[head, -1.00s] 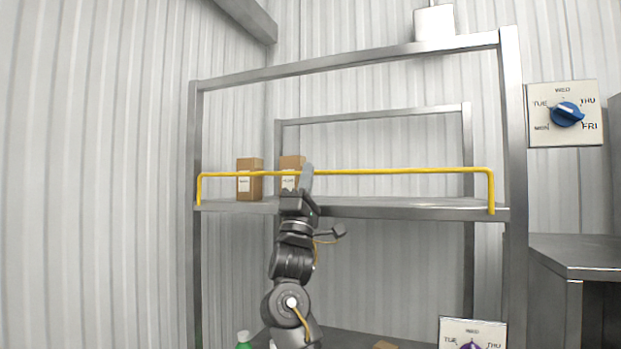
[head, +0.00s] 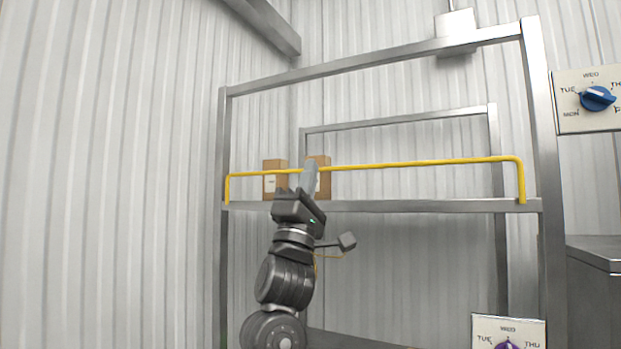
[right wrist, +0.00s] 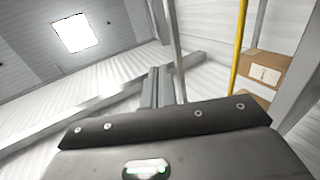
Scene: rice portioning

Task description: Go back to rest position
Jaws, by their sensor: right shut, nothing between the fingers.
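My right gripper (head: 309,178) is raised in front of the shelf rack, pointing up. Its fingers overlap the yellow rail and a cardboard box in the head view. In the right wrist view the fingers (right wrist: 162,87) are together with nothing between them. My left gripper is not in view.
A metal rack has a shelf (head: 420,206) with a yellow rail (head: 420,163) along its front. Two cardboard boxes, one left (head: 273,180) and one right (head: 323,177), stand on it. Dial panels, one with a blue knob (head: 597,98) and one with a purple knob (head: 507,345), are at the right.

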